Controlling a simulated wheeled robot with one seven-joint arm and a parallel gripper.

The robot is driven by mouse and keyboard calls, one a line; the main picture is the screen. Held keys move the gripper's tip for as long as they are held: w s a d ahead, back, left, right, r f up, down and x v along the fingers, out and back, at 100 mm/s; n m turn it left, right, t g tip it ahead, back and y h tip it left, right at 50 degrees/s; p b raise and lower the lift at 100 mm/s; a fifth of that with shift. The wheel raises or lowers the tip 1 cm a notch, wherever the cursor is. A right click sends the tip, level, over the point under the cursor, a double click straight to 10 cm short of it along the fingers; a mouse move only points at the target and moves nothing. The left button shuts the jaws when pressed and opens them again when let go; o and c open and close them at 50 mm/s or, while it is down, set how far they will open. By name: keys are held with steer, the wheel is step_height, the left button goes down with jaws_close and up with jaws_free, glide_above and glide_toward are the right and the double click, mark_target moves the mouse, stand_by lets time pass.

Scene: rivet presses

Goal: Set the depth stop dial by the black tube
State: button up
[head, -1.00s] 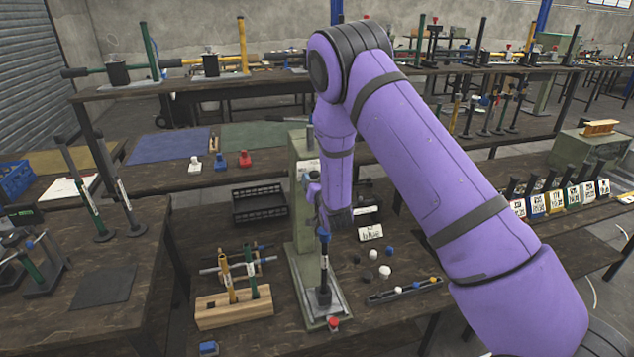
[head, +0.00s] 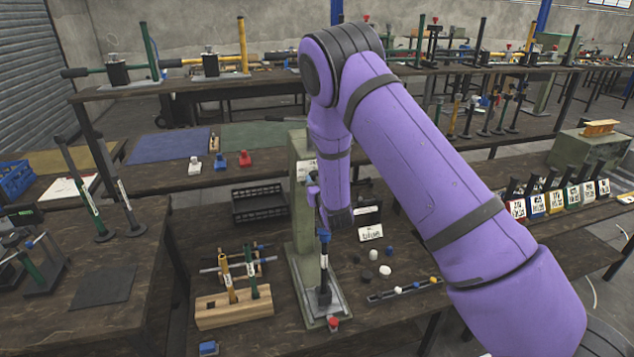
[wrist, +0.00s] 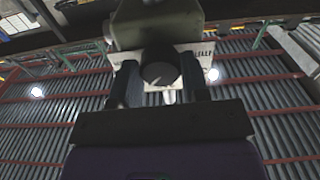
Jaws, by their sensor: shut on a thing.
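A green-grey press (head: 303,225) stands on the middle bench, with a dark upright ram or tube (head: 324,280) above its base plate. In the wrist view a round black dial (wrist: 160,72) sits on the press's pale scale plate (wrist: 204,54). My gripper (wrist: 160,84) has one finger on each side of the dial and is closed on it. In the head view my gripper is mostly hidden behind my wrist.
A wooden block (head: 234,308) holds yellow and green tubes left of the press. A black crate (head: 260,203) is farther back.

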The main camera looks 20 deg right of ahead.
steer(key=shift+n, duration=4.2)
steer(key=o, duration=0.9)
steer(key=shift+o, duration=0.2)
steer(key=shift+s, duration=0.1)
steer(key=s, duration=1)
steer(key=shift+s, duration=0.3)
